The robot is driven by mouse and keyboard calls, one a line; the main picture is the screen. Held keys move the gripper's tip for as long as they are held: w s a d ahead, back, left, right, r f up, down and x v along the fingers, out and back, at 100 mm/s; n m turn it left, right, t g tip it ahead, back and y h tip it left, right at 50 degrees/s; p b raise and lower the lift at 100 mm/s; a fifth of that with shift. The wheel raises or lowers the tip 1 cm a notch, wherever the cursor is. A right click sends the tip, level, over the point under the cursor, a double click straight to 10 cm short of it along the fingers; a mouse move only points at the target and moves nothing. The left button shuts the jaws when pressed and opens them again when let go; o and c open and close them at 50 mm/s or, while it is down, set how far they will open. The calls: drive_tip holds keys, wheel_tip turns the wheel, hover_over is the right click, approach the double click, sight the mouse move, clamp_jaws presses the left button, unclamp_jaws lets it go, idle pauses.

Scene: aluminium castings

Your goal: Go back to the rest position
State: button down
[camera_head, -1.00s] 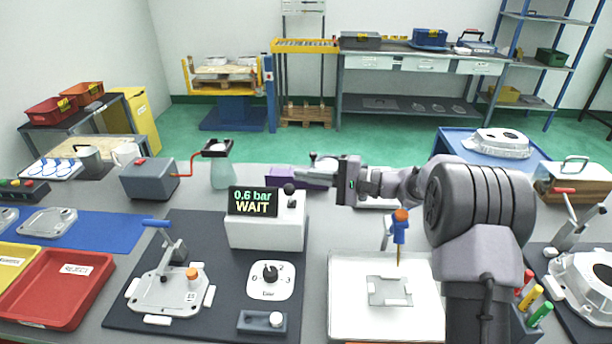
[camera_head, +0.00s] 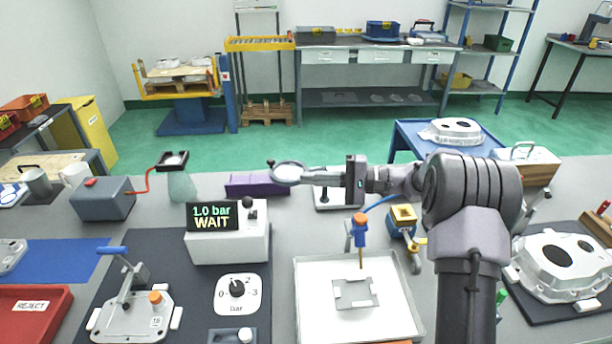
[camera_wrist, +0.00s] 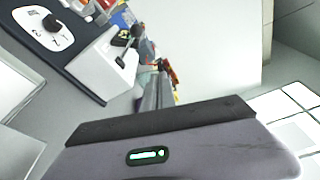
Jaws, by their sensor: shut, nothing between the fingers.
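My gripper (camera_head: 312,178) is in the head view, at the end of my arm, which reaches left from the shoulder at right. It points left above the bench, level with the back of the pressure box, and holds nothing. A round lens-like disc (camera_head: 287,173) shows at its tip; whether they touch I cannot tell.
The pressure box (camera_head: 228,245) reads 1.0 bar WAIT. A large casting (camera_head: 563,265) lies right. A purple block (camera_head: 258,185) stands behind.

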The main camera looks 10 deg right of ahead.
drive_tip(key=s+a+r+n+g+h, duration=0.1)
drive_tip(key=s+a+r+h, duration=0.15)
drive_tip(key=s, duration=0.45)
drive_tip(key=s+a+r+g+h, duration=0.1)
drive_tip(key=s+r+h, duration=0.15)
drive_tip(key=s, duration=0.45)
drive_tip(key=s+a+r+n+g+h, duration=0.1)
drive_tip(key=s+a+r+h, duration=0.15)
drive_tip(key=s, duration=0.45)
drive_tip(key=s+d+f+t+h, duration=0.1)
drive_tip(key=s+d+t+h, duration=0.1)
drive_tip(key=s, duration=0.5)
drive_tip(key=s+d+f+t+h, duration=0.2)
drive_tip(key=s+d+h, duration=0.3)
drive_tip(key=s, duration=0.2)
drive_tip(key=shift+s+d+f+t, duration=0.15)
drive_tip(key=shift+d+f+t, duration=0.15)
drive_tip(key=shift+d, duration=0.1)
idle(0.6)
